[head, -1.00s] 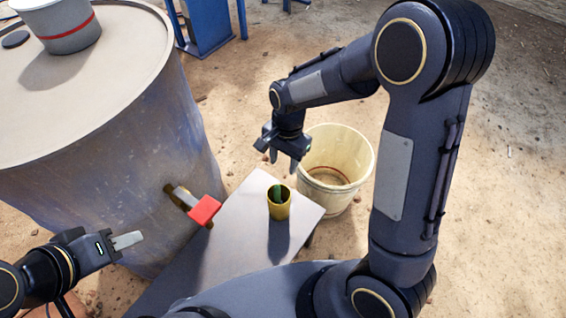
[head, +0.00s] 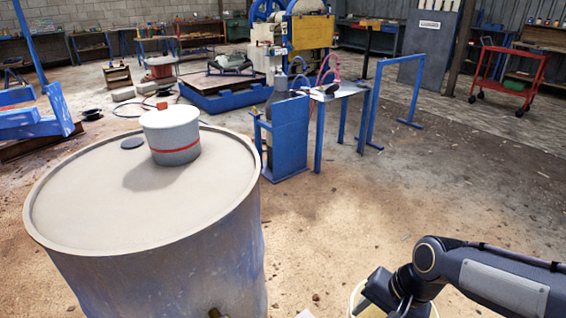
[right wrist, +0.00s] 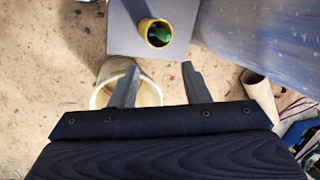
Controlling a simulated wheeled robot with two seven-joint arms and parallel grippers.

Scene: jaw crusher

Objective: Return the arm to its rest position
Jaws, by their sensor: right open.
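My right arm (head: 500,280) comes in at the lower right of the head view, bent at the elbow, with its wrist end low at the bottom edge. In the right wrist view my right gripper (right wrist: 160,86) is open, with its two grey fingers apart and nothing between them. It hangs above the ground, with a pale bucket (right wrist: 98,92) below and partly hidden by the left finger. My left gripper is in neither current view.
A large drum (head: 75,215) stands at left with a lidded pot (head: 172,138) on top. A yellow cup (right wrist: 155,33) with something green inside stands on a grey table (right wrist: 122,35). A blue stand (head: 290,140) is beyond. Open floor lies right.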

